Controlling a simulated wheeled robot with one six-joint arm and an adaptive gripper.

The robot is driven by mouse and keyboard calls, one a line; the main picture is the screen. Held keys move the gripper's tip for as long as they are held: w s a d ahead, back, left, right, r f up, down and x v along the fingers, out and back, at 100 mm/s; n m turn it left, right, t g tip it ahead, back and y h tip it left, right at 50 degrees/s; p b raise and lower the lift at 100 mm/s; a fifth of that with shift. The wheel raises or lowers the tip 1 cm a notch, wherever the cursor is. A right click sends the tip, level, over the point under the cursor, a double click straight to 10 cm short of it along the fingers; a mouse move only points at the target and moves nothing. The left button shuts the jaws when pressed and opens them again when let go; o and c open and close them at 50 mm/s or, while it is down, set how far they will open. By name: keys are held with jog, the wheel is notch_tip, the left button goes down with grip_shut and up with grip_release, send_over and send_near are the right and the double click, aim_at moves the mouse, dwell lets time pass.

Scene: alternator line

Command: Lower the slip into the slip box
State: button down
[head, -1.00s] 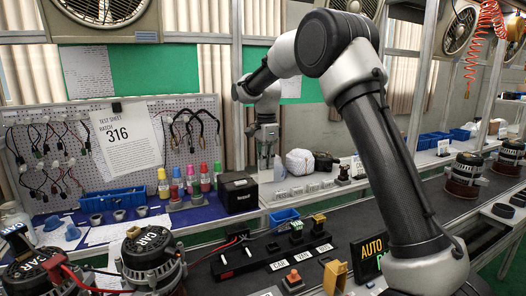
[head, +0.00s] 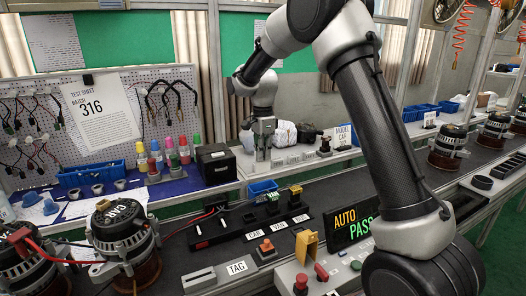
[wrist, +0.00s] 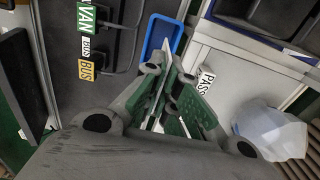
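My gripper (wrist: 180,85) points down over the bench beside the conveyor. Its green-padded fingers are close together on a thin white slip (wrist: 175,38), seen nearly edge-on in the wrist view. In the head view my gripper (head: 263,150) is right of a black box (head: 215,163) with a small pale label, which may be the slip box. A dark box (wrist: 285,14) in the wrist view's top right corner seems to be the same one. The slip is apart from that box. Its slot, if any, cannot be made out.
A white bundle (head: 285,134) lies behind my gripper. Paint bottles (head: 170,152) stand left of the black box. Alternators (head: 125,238) stand at the front left.

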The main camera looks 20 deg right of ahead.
aim_at(263, 165)
jog(key=shift+f, duration=2.35)
jog(key=shift+f, duration=3.05)
jog(key=c, duration=1.6)
grip_release()
jog(key=shift+o, duration=0.2)
jog(key=shift+r, duration=0.15)
notch_tip(263, 165, up, 12)
jog(key=shift+f, duration=0.1)
